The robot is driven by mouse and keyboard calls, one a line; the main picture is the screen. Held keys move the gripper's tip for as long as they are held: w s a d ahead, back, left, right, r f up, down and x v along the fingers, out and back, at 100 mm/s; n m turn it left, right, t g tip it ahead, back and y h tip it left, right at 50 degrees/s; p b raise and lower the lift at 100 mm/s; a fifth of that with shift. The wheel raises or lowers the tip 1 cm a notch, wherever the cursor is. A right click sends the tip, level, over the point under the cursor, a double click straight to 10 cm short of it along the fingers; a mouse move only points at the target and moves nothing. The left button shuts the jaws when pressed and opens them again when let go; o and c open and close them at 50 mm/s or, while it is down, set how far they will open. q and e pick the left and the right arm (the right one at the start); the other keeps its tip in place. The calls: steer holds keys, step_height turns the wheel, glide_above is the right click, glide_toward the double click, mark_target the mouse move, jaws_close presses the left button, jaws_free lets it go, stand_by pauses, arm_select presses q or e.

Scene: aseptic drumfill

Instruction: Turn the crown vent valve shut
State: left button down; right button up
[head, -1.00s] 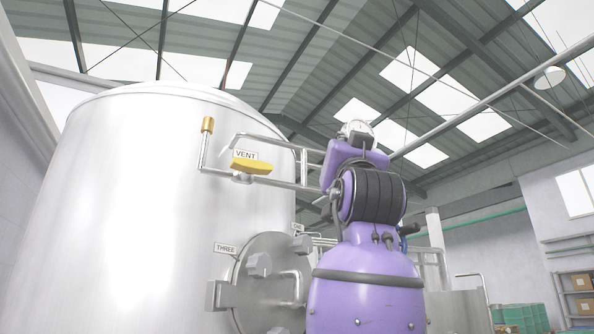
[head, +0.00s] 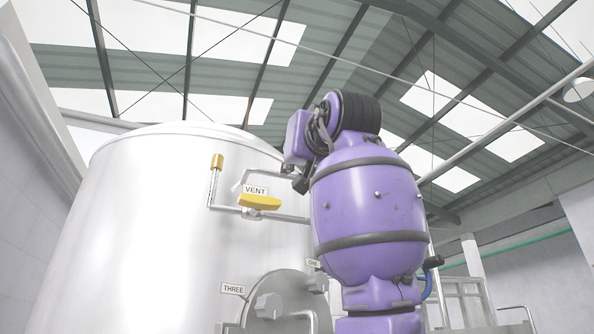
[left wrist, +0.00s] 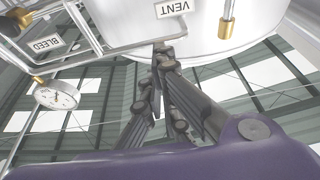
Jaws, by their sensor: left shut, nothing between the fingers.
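The yellow vent valve handle (head: 260,202) is on a thin steel pipe at the tank's side, under the VENT label (head: 256,190). It lies roughly along the pipe, tilting slightly down to the right. My purple left arm stands right of it, its wrist close to the label; its gripper is mostly hidden in the head view. In the left wrist view my left gripper (left wrist: 161,50) is shut and empty, its fingertips near a steel pipe and below the upside-down VENT label (left wrist: 172,8). The handle does not show there. My right gripper is not in view.
The steel tank (head: 150,230) fills the left. A brass-capped upright pipe (head: 215,180) rises left of the handle. In the left wrist view, a pressure gauge (left wrist: 57,95) and BLEED label (left wrist: 42,45) are at the left. A round hatch (head: 285,300) is below.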

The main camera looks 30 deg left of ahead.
mark_target(260, 202)
arm_select(q)
steer(key=w+a+f, duration=0.2)
steer(key=w+a, duration=0.1)
steer(key=shift+w+f, duration=0.25)
steer(key=shift+f, duration=0.15)
steer(key=shift+s, duration=0.1)
